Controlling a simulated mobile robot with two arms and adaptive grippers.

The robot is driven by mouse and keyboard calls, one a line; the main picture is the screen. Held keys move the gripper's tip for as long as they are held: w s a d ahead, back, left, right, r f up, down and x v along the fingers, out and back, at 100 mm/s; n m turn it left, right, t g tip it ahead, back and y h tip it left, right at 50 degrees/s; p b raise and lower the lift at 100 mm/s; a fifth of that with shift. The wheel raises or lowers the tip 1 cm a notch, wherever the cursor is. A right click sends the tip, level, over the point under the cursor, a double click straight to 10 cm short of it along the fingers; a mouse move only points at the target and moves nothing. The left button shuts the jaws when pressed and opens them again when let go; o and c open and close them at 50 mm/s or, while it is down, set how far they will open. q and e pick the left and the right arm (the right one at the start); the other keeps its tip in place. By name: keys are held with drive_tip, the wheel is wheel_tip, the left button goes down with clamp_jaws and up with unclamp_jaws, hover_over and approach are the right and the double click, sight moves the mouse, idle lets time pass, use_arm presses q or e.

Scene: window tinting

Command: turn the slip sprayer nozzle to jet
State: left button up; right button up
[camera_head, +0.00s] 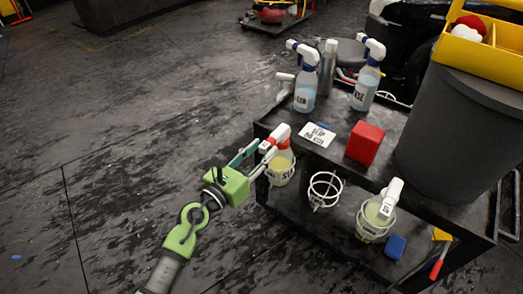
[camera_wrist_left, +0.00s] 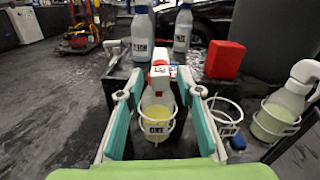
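A spray bottle with a white head, red parts and yellowish liquid (camera_head: 283,160) sits in a white wire ring holder on the near left edge of the cart. It also shows in the middle of the left wrist view (camera_wrist_left: 157,105); its label is too small to read surely. Its nozzle (camera_wrist_left: 160,64) faces my wrist camera; I cannot tell its setting. My left gripper (camera_head: 263,148) has its teal fingers spread, one on each side of the sprayer in the left wrist view (camera_wrist_left: 160,95). My right gripper is not in view.
The dark cart (camera_head: 330,160) holds two blue-topped spray bottles (camera_head: 306,85), a red block (camera_head: 365,142) and a label card (camera_head: 318,135). An empty wire ring (camera_head: 324,190) and another sprayer (camera_head: 378,212) hang at its front. A grey bin (camera_head: 455,130) stands right. Floor left is clear.

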use_arm(q)
drive_tip(key=shift+w+d, duration=0.15)
drive_tip(key=shift+c, duration=0.3)
clamp_jaws()
drive_tip(key=shift+m, duration=0.8)
drive_tip(key=shift+o, duration=0.3)
unclamp_jaws()
drive_tip(key=v, duration=1.2)
